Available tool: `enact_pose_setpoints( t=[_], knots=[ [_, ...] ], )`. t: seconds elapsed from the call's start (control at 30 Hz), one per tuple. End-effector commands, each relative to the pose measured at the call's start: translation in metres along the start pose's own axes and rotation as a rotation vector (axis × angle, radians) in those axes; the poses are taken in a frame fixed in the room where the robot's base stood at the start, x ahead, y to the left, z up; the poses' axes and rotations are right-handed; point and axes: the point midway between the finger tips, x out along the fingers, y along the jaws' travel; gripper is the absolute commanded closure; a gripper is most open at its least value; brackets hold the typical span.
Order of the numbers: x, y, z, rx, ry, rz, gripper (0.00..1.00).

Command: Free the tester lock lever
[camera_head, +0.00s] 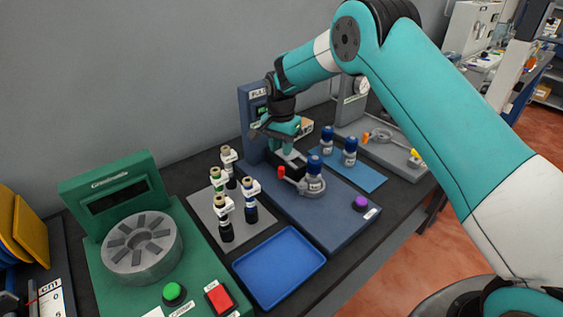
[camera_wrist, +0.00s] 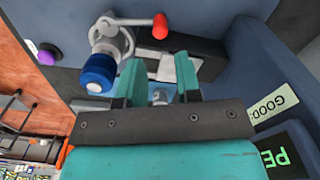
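The tester (camera_head: 325,214) is a blue station with an upright back panel and a flat base. Its lock lever has a red knob (camera_head: 281,171), which also shows in the wrist view (camera_wrist: 160,26), beside a grey round holder. A blue-capped bottle (camera_head: 314,166) stands in that holder; its blue cap shows in the wrist view (camera_wrist: 99,74). My gripper (camera_wrist: 159,72) is above the tester base near the back panel, behind the red knob in the head view. Its two teal fingers are apart, with grey and white tester parts visible between them. Contact with these parts cannot be told.
A purple button (camera_head: 360,203) is at the tester's front. Two blue-capped bottles stand on a blue mat (camera_head: 370,180) to the right. Several bottles stand on a grey plate (camera_head: 204,205) to the left, near an empty blue tray (camera_head: 279,267) and a green station (camera_head: 112,188).

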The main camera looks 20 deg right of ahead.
Motion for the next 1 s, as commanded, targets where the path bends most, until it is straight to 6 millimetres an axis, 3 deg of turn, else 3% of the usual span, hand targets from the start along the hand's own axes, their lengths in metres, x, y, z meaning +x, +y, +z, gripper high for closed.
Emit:
enact_pose_setpoints(
  t=[0.1, 0.33, 0.77, 0.9, 1.0],
  knots=[
    [0.025, 0.001, 0.001, -0.001, -0.003, 0.004, 0.69],
    [0.06, 0.0, 0.001, -0.002, -0.001, 0.001, 0.69],
    [0.072, -0.001, 0.001, -0.002, 0.001, -0.002, 0.69],
    [0.072, -0.001, 0.001, -0.002, 0.001, -0.002, 0.98],
    [0.072, -0.001, 0.001, -0.002, 0.001, -0.002, 1.0]
  ],
)
